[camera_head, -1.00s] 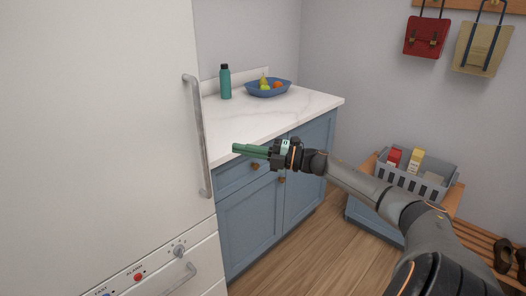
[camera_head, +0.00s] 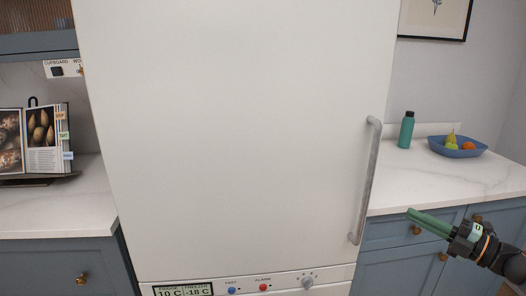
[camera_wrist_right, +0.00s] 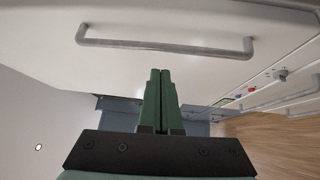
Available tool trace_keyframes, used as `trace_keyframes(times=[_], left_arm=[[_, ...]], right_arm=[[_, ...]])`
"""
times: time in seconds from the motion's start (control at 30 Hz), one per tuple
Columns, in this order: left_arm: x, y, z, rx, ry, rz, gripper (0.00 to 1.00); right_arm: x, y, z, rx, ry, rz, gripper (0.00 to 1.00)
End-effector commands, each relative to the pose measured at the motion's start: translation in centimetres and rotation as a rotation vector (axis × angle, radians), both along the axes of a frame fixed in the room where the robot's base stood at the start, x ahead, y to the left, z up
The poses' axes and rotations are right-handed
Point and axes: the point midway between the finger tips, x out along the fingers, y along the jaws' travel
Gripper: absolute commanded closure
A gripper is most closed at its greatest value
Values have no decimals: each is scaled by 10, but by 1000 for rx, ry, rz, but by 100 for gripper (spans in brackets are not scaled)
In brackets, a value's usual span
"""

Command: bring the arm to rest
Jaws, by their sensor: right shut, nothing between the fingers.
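My right gripper (camera_head: 412,214) has green fingers and shows at the lower right of the head view. It is shut and empty, in front of the blue drawer fronts below the right counter and to the right of the fridge handle (camera_head: 366,180). In the right wrist view the two green fingers (camera_wrist_right: 160,75) lie side by side, with the handle (camera_wrist_right: 165,45) beyond their tips. The gripper appears apart from the handle. My left gripper is in neither view.
The white fridge door (camera_head: 230,130) is shut. Its panel has a red button (camera_head: 263,287) and a knob (camera_head: 307,282). A green bottle (camera_head: 406,130) and a blue fruit bowl (camera_head: 440,149) stand on the right counter (camera_head: 410,180). An open book (camera_head: 42,140) stands left.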

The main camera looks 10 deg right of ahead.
Motion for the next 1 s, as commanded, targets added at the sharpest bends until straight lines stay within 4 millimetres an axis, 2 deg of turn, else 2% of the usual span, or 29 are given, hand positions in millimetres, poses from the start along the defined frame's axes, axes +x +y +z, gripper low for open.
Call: trace_keyframes(times=[0.07, 0.17, 0.27, 0.3, 0.4, 0.5, 0.6, 0.73, 0.83, 1.0], left_arm=[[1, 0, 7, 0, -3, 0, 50], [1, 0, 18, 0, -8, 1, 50], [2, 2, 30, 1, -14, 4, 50], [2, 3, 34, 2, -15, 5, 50], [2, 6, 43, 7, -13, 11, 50], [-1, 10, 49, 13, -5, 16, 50], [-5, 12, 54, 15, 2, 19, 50], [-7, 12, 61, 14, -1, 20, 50], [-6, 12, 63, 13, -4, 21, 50], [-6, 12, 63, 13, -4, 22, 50]], right_arm=[[0, 17, -25, 71, 54, -17, 100], [-4, 48, -74, 222, 172, -78, 100], [-23, 88, -133, 413, 342, -177, 100], [-35, 104, -156, 488, 416, -222, 100], [-73, 145, -206, 669, 611, -345, 100], [-120, 186, -245, 836, 813, -477, 100], [-168, 223, -270, 973, 999, -601, 100], [-217, 258, -286, 1094, 1180, -722, 100], [-238, 272, -290, 1143, 1260, -776, 100], [-248, 279, -293, 1162, 1296, -802, 100]])
